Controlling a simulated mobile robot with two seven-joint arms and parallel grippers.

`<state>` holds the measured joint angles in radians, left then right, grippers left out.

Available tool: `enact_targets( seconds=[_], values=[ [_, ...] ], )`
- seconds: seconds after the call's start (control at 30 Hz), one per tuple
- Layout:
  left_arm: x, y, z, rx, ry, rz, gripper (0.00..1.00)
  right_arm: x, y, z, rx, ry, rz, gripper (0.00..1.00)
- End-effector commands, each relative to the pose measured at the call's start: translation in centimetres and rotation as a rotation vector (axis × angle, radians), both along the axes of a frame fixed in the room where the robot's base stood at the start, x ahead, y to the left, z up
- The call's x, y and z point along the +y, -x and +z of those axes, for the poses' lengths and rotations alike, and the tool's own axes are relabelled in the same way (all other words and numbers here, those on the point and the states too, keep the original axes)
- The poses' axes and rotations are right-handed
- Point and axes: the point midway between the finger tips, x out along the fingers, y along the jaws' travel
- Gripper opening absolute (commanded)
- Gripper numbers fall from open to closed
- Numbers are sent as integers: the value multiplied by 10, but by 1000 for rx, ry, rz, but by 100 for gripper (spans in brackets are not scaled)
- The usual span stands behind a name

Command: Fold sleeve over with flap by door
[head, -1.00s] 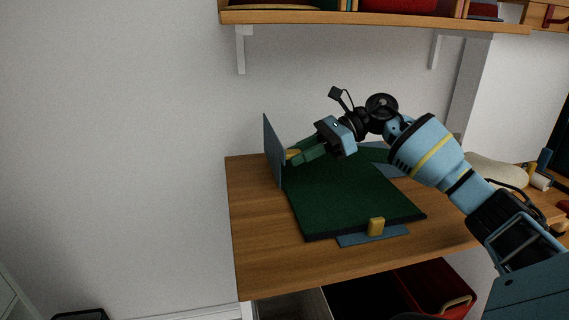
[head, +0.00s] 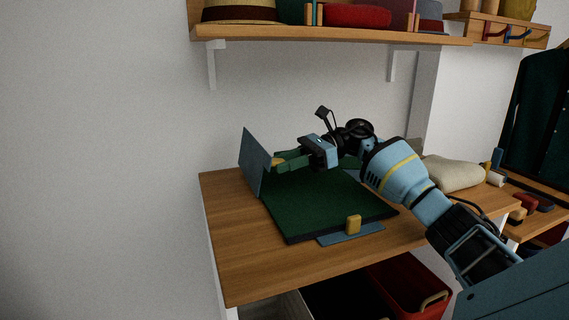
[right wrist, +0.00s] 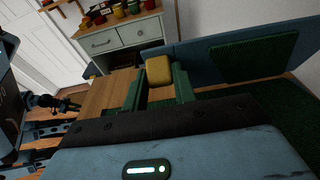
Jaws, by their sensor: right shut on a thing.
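A dark green garment (head: 320,207) lies on a blue folding board on the desk. The board's left flap (head: 253,165) stands raised at the garment's left edge; in the right wrist view the flap (right wrist: 195,50) carries a green piece of cloth (right wrist: 255,57), likely the sleeve. My right gripper (head: 277,161) is shut on the flap's yellow tab (right wrist: 158,70), which sits between its green fingers. The front flap (head: 350,235) lies flat with its own yellow tab (head: 353,224). What seems to be my left gripper (right wrist: 70,105) is small and dark in the right wrist view.
A wooden shelf (head: 330,38) with hats and other things hangs above the desk (head: 240,255). A beige cushion-like thing (head: 452,173) lies at right. A red bin (head: 410,285) stands below. A drawer cabinet (right wrist: 125,40) and white door (right wrist: 40,40) show in the right wrist view.

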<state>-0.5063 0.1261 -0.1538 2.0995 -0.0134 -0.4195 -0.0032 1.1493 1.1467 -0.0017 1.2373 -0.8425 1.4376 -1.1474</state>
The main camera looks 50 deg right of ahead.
Motion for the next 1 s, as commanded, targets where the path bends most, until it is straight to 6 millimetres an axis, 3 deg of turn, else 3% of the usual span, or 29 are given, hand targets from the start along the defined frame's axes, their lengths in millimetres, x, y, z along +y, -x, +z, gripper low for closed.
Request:
enact_targets(
  seconds=[0.03, 0.13, 0.17, 0.33, 0.67, 1.0],
  values=[
    [0, 0, -1, 0, 1, 1, 36, 4, 0, -10, 21, 7, 13, 0],
    [0, 0, -1, 1, 0, 1, 36, 4, 0, -10, 21, 7, 13, 0],
    [0, 0, -1, 2, 0, 1, 36, 4, 0, -10, 21, 7, 13, 28],
    [0, 1, -2, 4, 0, 1, 36, 3, 0, -7, 16, 6, 10, 49],
    [0, 1, -2, 4, 1, 0, 36, -1, 2, -3, 10, 4, 6, 49],
    [0, 3, -5, 8, 0, 0, 36, -42, 27, 6, 11, 4, 5, 49]
  ],
)
